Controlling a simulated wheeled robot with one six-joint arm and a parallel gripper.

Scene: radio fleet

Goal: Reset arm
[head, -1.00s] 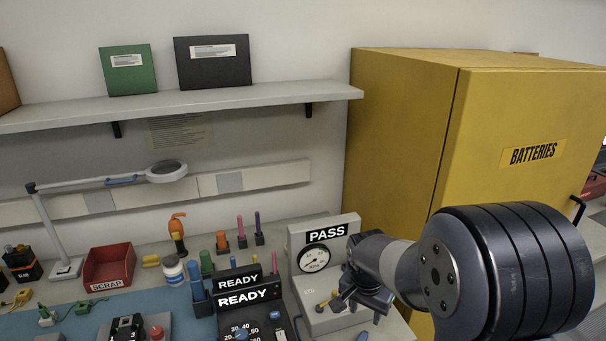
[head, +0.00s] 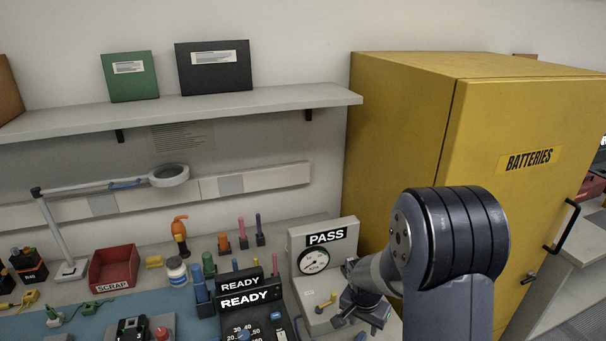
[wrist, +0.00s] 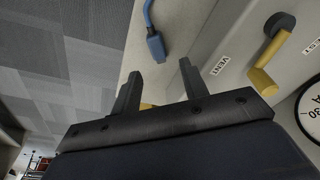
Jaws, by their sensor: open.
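My arm shows at the right in the head view, in front of the yellow cabinet. My gripper (head: 362,314) hangs at the right end of the bench, in front of the gauge tester (head: 312,262) marked PASS. In the wrist view my gripper (wrist: 158,88) has its two dark fingers spread apart with nothing between them. A yellow lever (wrist: 268,66) on the tester, near a VENT label, is to the right of the fingers and apart from them. A blue connector on a cable (wrist: 155,45) lies beyond the fingertips.
The yellow BATTERIES cabinet (head: 400,130) stands right behind my arm. Two black READY units (head: 245,300), a red SCRAP bin (head: 113,268) and a magnifier lamp (head: 168,177) are on the bench. A shelf (head: 200,103) with binders hangs above. The floor (wrist: 60,70) shows in the wrist view.

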